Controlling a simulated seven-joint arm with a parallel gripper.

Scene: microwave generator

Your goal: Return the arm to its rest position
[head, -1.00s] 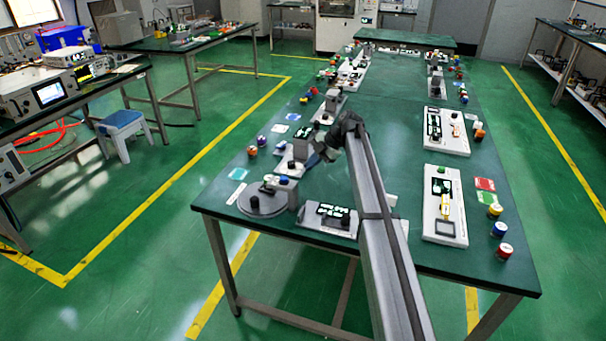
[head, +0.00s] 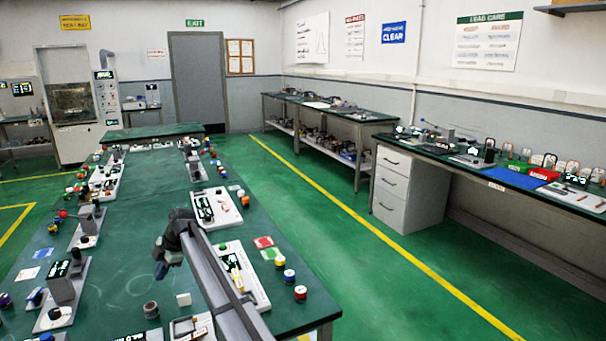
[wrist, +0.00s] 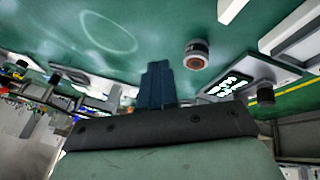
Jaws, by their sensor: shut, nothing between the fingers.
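My arm reaches from the bottom of the head view over the long green table (head: 130,215). My gripper (head: 161,269) hangs at its end, above the table and tilted downward. In the wrist view, my gripper's dark blue fingers (wrist: 157,85) are together with nothing between them. Below and near it on the table are a small dark round knob-like part (head: 151,309) and a small white block (head: 184,299). The round part also shows in the wrist view (wrist: 196,53), apart from the fingers.
A white instrument panel (head: 240,272) stands right of my gripper, partly behind my arm. A grey upright device (head: 65,285) stands to its left. Several coloured cylinders (head: 289,276) line the right edge. The table has a bare patch (head: 125,255) left of my gripper.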

